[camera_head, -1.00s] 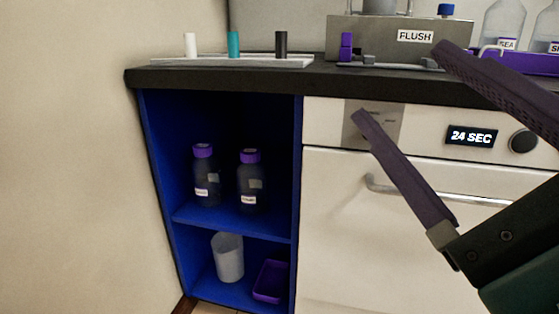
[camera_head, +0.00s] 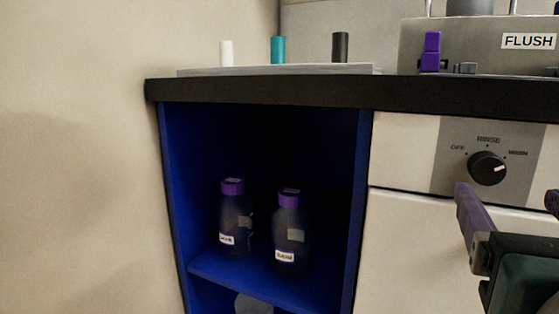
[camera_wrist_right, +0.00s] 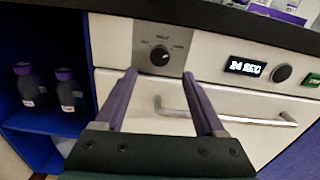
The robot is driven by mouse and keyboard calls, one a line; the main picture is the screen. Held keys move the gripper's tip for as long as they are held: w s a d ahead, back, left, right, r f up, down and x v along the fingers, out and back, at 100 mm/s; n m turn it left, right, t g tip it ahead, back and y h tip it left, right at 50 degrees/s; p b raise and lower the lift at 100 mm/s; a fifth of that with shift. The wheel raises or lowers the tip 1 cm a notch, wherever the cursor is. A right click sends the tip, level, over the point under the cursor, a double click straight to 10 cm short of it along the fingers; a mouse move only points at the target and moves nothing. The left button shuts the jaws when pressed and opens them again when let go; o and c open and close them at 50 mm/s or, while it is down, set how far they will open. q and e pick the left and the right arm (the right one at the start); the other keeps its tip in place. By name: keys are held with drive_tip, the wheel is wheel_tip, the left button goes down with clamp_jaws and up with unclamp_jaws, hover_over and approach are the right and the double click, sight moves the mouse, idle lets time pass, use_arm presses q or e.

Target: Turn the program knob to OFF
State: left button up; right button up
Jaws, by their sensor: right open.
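The program knob (camera_head: 487,168) is a round black dial on a grey plate (camera_head: 453,160) on the white appliance front. My left gripper is not in view.
A handle bar (camera_wrist_right: 225,117) crosses the appliance door, with a display (camera_wrist_right: 245,67) and another dial (camera_wrist_right: 282,73) to the right. The dark counter edge (camera_head: 270,92) runs above. A blue open cabinet (camera_head: 358,220) with purple-capped bottles (camera_head: 290,235) is at left.

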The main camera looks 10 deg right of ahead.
sight(489, 175)
drive_tip(key=x, duration=0.7)
drive_tip(key=shift+b, duration=0.35)
clamp_jaws()
